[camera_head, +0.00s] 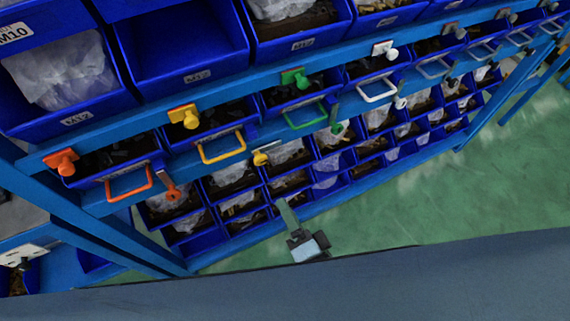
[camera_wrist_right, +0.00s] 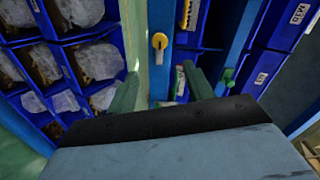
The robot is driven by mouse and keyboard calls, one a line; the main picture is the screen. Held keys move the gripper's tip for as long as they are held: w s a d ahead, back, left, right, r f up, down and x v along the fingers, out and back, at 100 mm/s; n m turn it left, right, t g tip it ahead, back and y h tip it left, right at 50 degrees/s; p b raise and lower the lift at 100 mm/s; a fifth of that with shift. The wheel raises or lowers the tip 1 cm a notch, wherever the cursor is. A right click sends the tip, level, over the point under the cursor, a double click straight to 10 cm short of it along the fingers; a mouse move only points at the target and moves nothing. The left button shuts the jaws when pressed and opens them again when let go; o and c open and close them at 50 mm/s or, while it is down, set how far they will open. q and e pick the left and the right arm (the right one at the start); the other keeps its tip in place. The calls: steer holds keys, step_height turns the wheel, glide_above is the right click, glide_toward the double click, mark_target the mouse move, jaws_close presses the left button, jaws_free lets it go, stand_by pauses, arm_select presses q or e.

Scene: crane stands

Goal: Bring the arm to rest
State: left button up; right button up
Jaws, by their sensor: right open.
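My right gripper shows in the head view (camera_head: 287,208) low in front of the rack, over the green floor near the lower bins. In the right wrist view its two green-grey fingers (camera_wrist_right: 161,75) stand wide apart with nothing between them. Beyond them is a yellow knob (camera_wrist_right: 160,42) on the blue rack, apart from the fingers as far as I can tell. My left gripper is not in view.
A blue rack (camera_head: 110,240) holds several bins. Along its rails are orange (camera_head: 130,185), yellow (camera_head: 222,147), green (camera_head: 304,116) and white (camera_head: 377,92) handles, with coloured knobs. Green floor (camera_head: 440,190) lies open to the right. A grey-blue surface fills the bottom edge.

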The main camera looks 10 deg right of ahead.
steer(key=s+d+f+n+g, duration=0.2)
steer(key=f+n, duration=0.1)
steer(key=f, duration=0.5)
steer(key=s+d+f+n+g+h, duration=0.1)
steer(key=s+d+f+n+g, duration=0.15)
steer(key=f, duration=0.45)
steer(key=s+d+f+n+g, duration=0.1)
steer(key=d+f+n+g, duration=0.15)
steer(key=f, duration=0.55)
steer(key=s+d+f+n+g+h, duration=0.2)
steer(key=s+d+f, duration=0.4)
steer(key=s, duration=0.4)
steer(key=s+d+f+n+g+h, duration=0.2)
steer(key=s+d+f+n+g, duration=0.2)
steer(key=s+d+f+g, duration=0.3)
steer(key=s+f, duration=0.1)
steer(key=s, duration=0.1)
steer(key=shift+s+d+f+h, duration=0.2)
steer(key=shift+s+f+h, duration=0.1)
steer(key=shift+s+f, duration=0.05)
